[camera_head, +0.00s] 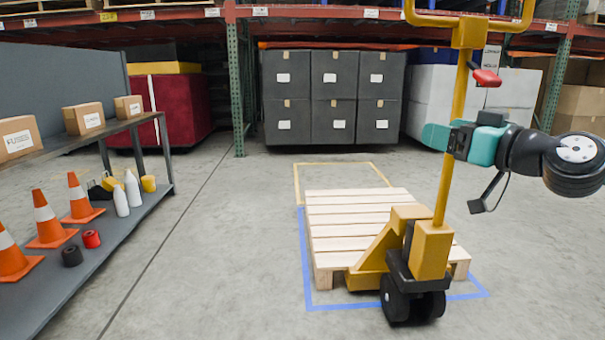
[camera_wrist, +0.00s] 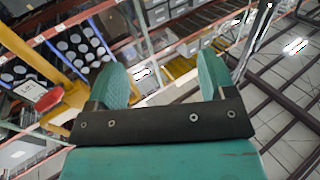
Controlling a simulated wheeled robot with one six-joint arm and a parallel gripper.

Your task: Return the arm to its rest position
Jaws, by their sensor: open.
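My gripper (camera_head: 436,137) is teal with a black mount and reaches in from the right at the end of my arm in the head view. It points left, and its tip overlaps the yellow post of the pallet jack (camera_head: 432,250). I cannot tell whether it touches the post. In the wrist view my gripper (camera_wrist: 163,76) has its two teal fingers wide apart with nothing between them. The jack has a yellow handle and a red lever (camera_head: 486,77) above my gripper. The jack stands at a wooden pallet (camera_head: 355,228).
The pallet stands partly inside a blue floor outline (camera_head: 305,260), with a yellow outline (camera_head: 333,164) behind. A shelf (camera_head: 130,235) on the left holds boxes, cones and bottles. Dark stacked bins (camera_head: 332,100) stand at the back. The floor between shelf and pallet is clear.

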